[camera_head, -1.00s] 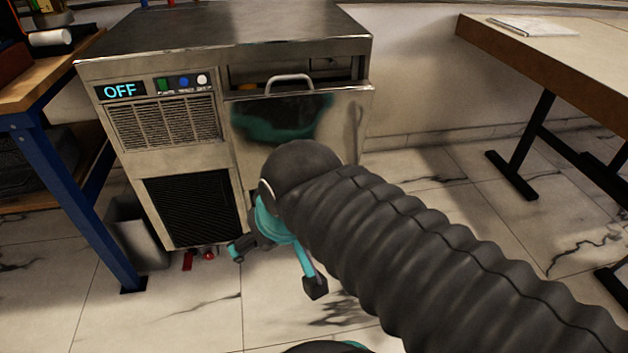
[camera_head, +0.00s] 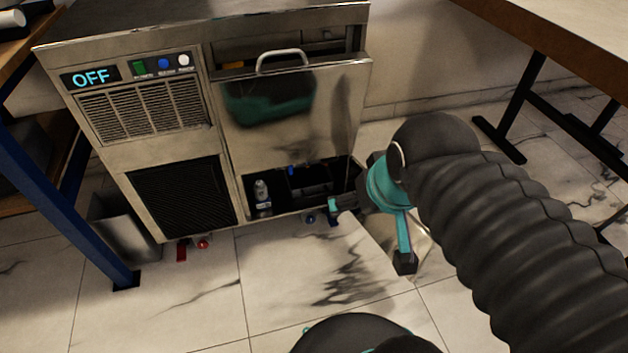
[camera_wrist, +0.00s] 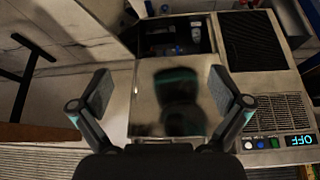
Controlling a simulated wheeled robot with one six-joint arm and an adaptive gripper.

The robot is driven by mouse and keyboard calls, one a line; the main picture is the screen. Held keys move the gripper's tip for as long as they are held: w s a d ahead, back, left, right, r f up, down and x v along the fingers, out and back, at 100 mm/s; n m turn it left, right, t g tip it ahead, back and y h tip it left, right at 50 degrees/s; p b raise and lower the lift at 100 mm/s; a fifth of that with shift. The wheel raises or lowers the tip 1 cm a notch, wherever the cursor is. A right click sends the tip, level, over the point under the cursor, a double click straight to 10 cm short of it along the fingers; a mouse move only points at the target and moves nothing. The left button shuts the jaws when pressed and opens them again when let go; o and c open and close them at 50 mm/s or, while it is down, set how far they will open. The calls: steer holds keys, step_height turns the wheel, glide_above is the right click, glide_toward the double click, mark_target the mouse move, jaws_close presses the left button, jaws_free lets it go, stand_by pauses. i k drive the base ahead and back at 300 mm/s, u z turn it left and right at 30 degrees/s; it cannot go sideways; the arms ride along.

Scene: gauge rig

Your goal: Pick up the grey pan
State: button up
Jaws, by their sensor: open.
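No grey pan can be made out with certainty. A pale, straight-edged shape (camera_head: 421,244) lies low behind my gripper and is mostly hidden; I cannot tell if it is the pan. My gripper (camera_head: 370,234) is open and empty, in front of the lower right of the steel machine (camera_head: 185,165). In the wrist view, turned upside down, the fingers (camera_wrist: 160,88) stand apart with the machine's shiny door panel (camera_wrist: 150,110) beyond them. The dark lower compartment (camera_head: 335,180) holds a small can (camera_head: 262,192) and dark items.
A blue-legged bench (camera_head: 72,190) stands at left with a grey bin (camera_head: 125,228) beside it. Small red parts (camera_head: 182,250) lie by the machine's base. A table (camera_head: 570,50) with dark legs is at right. The front floor (camera_head: 300,290) is mostly clear.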

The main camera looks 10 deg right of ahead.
mark_target(312, 179)
steer(key=k, duration=1.3)
steer(key=u, duration=0.75)
steer(key=i, duration=0.6)
steer(key=u, duration=0.9)
steer(key=i, duration=1.5)
steer(key=z, duration=1.2)
steer(key=i, duration=0.45)
steer(key=z, duration=0.45)
